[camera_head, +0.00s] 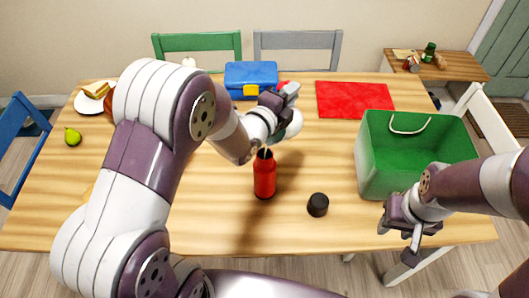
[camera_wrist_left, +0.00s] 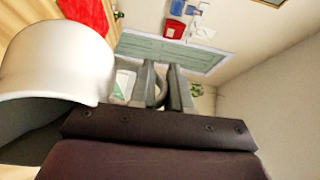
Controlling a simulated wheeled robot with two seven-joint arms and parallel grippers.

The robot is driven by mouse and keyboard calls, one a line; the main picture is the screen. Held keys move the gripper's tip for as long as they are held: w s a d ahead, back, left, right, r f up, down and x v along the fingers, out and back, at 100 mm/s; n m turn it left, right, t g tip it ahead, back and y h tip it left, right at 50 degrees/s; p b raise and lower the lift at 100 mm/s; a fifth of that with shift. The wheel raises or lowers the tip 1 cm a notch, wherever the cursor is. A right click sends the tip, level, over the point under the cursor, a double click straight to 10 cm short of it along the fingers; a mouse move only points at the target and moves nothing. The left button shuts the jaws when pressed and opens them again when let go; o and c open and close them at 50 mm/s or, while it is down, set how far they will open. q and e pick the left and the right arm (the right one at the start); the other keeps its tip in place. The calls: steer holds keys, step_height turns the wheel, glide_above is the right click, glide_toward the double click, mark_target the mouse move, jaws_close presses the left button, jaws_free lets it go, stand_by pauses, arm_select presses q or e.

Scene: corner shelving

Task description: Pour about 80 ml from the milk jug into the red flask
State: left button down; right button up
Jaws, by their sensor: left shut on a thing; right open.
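The red flask (camera_head: 264,176) stands upright and uncapped in the middle of the table in the head view. My left gripper (camera_head: 286,95) is above and behind it, shut on the milk jug (camera_head: 293,125). The jug is white and mostly hidden behind the gripper, close to the flask's mouth. In the left wrist view the jug (camera_wrist_left: 55,65) fills the left side, and the gripper fingers (camera_wrist_left: 166,88) close around its handle. A black cap (camera_head: 318,205) lies right of the flask. My right gripper (camera_head: 407,229) is open and empty near the front right edge.
A green crate (camera_head: 385,165) stands right of the cap, behind the right gripper. A red cloth (camera_head: 355,98) and a blue lunchbox (camera_head: 250,74) lie at the back. A plate with a sandwich (camera_head: 95,92) and a pear (camera_head: 72,136) are on the left. Bare table surrounds the cap.

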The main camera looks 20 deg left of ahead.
arm_select(q)
steer(key=shift+s+a+r+t+b, duration=0.2)
steer(key=shift+s+r+t+b, duration=0.3)
steer(key=shift+t+b, duration=0.25)
arm_select(e)
steer(key=shift+a+f, duration=0.2)
steer(key=shift+f, duration=0.6)
stand_by(0.9)
